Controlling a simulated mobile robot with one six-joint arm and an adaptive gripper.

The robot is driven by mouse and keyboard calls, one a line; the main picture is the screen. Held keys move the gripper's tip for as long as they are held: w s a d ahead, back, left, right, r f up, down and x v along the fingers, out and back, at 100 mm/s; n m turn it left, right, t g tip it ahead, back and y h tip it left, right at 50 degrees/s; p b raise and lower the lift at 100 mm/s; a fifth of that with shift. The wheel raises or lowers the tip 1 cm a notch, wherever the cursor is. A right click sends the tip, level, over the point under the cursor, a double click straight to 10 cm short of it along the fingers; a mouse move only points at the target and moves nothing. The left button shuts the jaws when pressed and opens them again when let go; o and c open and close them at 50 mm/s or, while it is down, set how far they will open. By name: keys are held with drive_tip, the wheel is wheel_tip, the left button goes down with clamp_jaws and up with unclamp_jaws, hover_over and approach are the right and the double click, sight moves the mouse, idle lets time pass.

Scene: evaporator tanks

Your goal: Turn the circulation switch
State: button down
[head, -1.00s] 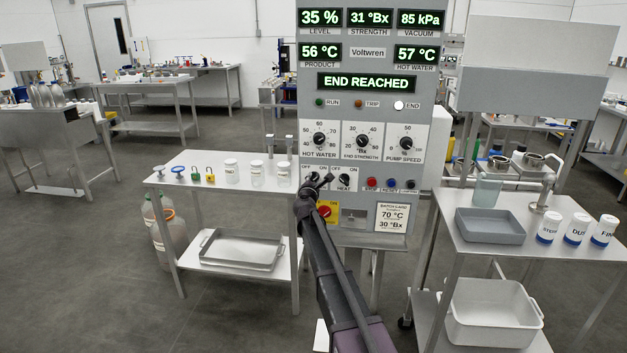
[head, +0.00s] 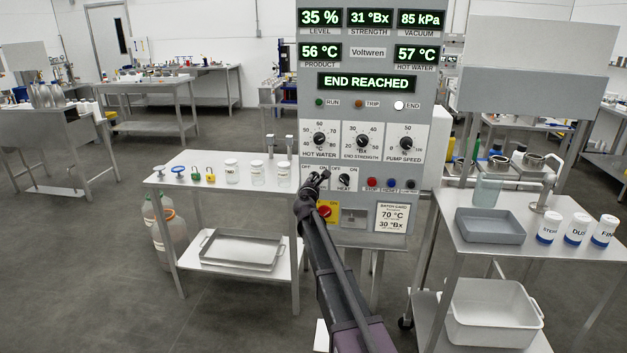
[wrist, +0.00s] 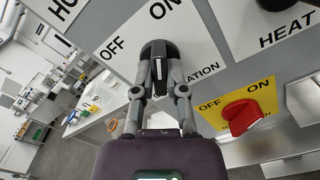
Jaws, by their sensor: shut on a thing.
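The circulation switch is a black knob with a white line (wrist: 158,68) on a white plate marked OFF and ON. The plate's name is partly covered, with "ATION" showing. In the wrist view my gripper (wrist: 160,88) is shut on this knob, one finger on each side. The white line runs up and down the picture, roughly in line with the ON label. In the head view my gripper (head: 315,182) is at the lower left of the grey control panel (head: 368,128), and its wrist hides most of the knob.
The HEAT switch (head: 344,179) is just right of my gripper. A red knob on a yellow plate (wrist: 241,117) is close below. Red, blue and black buttons (head: 390,183) are further right. A table with jars (head: 200,160) stands left, a cart with a grey tray (head: 490,226) right.

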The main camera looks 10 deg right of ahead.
drive_tip(key=shift+n, duration=2)
drive_tip(key=shift+w, duration=0.1)
drive_tip(key=shift+n, duration=1.2)
